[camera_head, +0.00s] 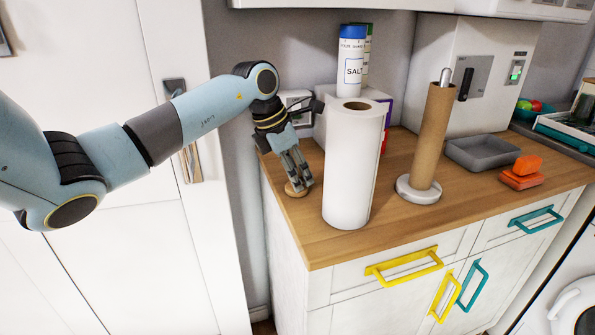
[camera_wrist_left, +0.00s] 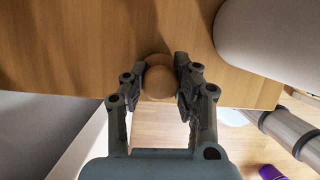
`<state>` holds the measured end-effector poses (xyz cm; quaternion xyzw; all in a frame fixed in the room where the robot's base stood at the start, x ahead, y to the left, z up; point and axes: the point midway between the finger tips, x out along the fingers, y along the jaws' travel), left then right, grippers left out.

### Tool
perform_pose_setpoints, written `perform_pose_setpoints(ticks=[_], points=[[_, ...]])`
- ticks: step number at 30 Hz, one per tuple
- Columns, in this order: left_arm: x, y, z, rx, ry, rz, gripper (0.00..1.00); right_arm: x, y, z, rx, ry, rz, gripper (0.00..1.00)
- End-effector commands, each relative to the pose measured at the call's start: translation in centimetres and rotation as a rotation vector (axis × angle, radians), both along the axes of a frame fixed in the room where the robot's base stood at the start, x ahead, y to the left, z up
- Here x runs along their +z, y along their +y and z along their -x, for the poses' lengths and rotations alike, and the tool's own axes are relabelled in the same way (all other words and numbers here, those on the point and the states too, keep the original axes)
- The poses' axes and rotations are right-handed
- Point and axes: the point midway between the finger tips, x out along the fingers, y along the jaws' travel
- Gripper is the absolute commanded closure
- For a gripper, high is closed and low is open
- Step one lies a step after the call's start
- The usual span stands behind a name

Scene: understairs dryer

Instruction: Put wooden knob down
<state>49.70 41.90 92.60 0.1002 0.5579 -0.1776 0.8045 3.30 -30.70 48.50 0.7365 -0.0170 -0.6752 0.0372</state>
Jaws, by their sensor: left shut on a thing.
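The wooden knob (camera_head: 296,190) is a small round light-brown piece at the left end of the wooden countertop (camera_head: 290,228), near its edge. My left gripper (camera_head: 297,184) reaches down over it from the left, with its fingertips at the knob. In the left wrist view the knob (camera_wrist_left: 159,80) sits between the two fingers of my left gripper (camera_wrist_left: 160,82), which are shut on it. The knob is at or just above the countertop; I cannot tell whether it touches. My right gripper is not in view.
A white paper roll (camera_head: 350,170) stands upright just right of my left gripper. A salt container (camera_head: 351,62) is behind it. A cardboard tube on a holder (camera_head: 431,140), a grey tray (camera_head: 482,152) and orange blocks (camera_head: 522,172) stand farther right. The counter front is bare.

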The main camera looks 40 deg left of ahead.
Motion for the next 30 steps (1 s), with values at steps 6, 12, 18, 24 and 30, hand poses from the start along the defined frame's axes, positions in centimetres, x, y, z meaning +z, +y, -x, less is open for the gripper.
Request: perform_pose_setpoints(ticks=[6,12,18,24,30], points=[[-0.1,0.1,-0.2,-0.001,-0.002,0.0,0.95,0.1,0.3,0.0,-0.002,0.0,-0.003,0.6],[-0.5,0.1,-0.2,0.0,-0.001,0.0,0.7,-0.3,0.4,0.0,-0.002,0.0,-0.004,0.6],[-0.4,0.1,-0.1,0.0,-0.001,0.0,0.49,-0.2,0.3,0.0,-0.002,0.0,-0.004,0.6],[-0.3,0.1,-0.1,0.0,-0.001,0.0,0.49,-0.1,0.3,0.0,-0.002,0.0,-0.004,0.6],[1.3,0.5,0.2,0.0,-0.004,-0.004,0.49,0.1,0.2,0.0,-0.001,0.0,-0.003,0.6]])
